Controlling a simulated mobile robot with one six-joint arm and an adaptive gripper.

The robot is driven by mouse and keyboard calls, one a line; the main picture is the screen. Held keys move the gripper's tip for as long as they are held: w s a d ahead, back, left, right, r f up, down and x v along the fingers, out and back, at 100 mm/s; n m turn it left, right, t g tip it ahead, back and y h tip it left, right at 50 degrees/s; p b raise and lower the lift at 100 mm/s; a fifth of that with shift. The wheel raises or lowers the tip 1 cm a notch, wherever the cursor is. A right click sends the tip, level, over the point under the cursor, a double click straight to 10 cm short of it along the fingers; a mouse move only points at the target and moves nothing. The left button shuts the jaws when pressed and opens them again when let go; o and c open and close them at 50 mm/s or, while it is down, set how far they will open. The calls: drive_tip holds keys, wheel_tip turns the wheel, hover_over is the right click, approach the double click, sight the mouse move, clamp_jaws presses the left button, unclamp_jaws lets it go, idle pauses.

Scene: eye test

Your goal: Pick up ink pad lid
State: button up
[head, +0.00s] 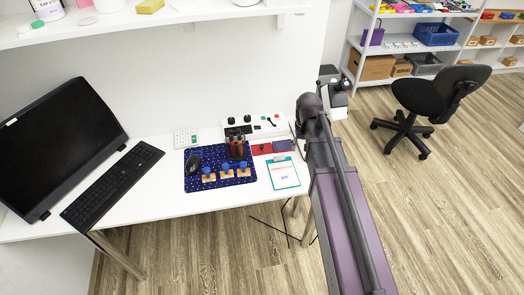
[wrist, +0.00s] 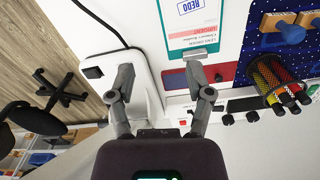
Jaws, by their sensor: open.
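A flat red piece (head: 262,148) and a flat dark blue piece (head: 283,145) lie side by side on the white desk, behind the clipboard; they look like the ink pad and its lid, but I cannot tell which is which.
A teal clipboard (head: 284,172) lies in front of the two pieces. A starry blue mat (head: 205,178) holds a mouse, several blue-handled stamps and a pen cup (head: 236,143). A white panel with knobs (head: 257,128) stands behind. A shelf (head: 150,22) hangs above the desk.

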drive_tip(key=w+a+f+n+b, duration=0.1)
drive_tip(key=w+a, duration=1.3)
drive_tip(key=shift+a+f+n, duration=0.2)
drive_tip(key=shift+a+n, duration=0.2)
drive_tip(key=shift+w+f, duration=0.1)
drive_tip(key=shift+f, duration=0.05)
drive_tip(key=b, duration=0.9)
hover_over(262, 145)
wheel_tip(262, 145, down, 8)
drive_tip(key=shift+w+d+f, duration=0.15)
drive_tip(key=shift+f, duration=0.15)
drive_tip(key=shift+f+b, duration=2.45)
drive_tip(key=shift+b, duration=0.05)
clamp_jaws()
